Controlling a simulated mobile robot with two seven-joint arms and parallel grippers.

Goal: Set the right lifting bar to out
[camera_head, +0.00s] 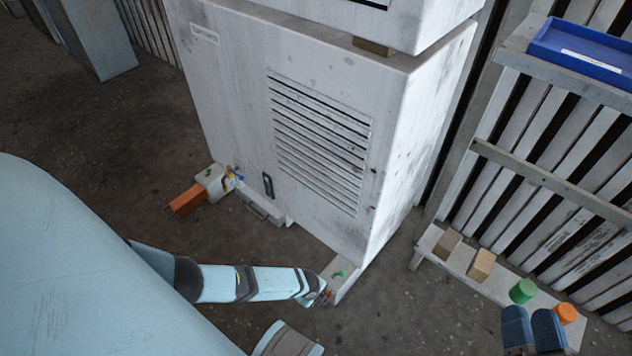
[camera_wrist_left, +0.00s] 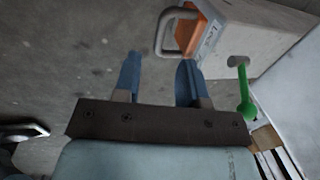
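The right lifting bar (camera_wrist_left: 205,29) shows in the left wrist view as an orange block end with a grey loop handle (camera_wrist_left: 163,32). It sits at the end of a pale foot (camera_wrist_left: 262,42) with a green lever (camera_wrist_left: 243,88). In the head view that foot (camera_head: 347,287) is at the housing's lower right corner; the bar is mostly hidden by my left gripper (camera_head: 324,293). In the wrist view my left gripper (camera_wrist_left: 158,62) has its blue fingers apart, empty, with the handle just ahead of the tips. My right gripper (camera_head: 532,328) is open and empty at lower right.
The left lifting bar (camera_head: 188,199), orange, sticks out from the other foot. The white louvred housing (camera_head: 230,95) fills the middle. A low bench (camera_head: 432,240) at right holds wooden blocks, a green cylinder (camera_head: 522,291) and an orange cylinder (camera_head: 565,313). A blue tray (camera_head: 590,48) sits above.

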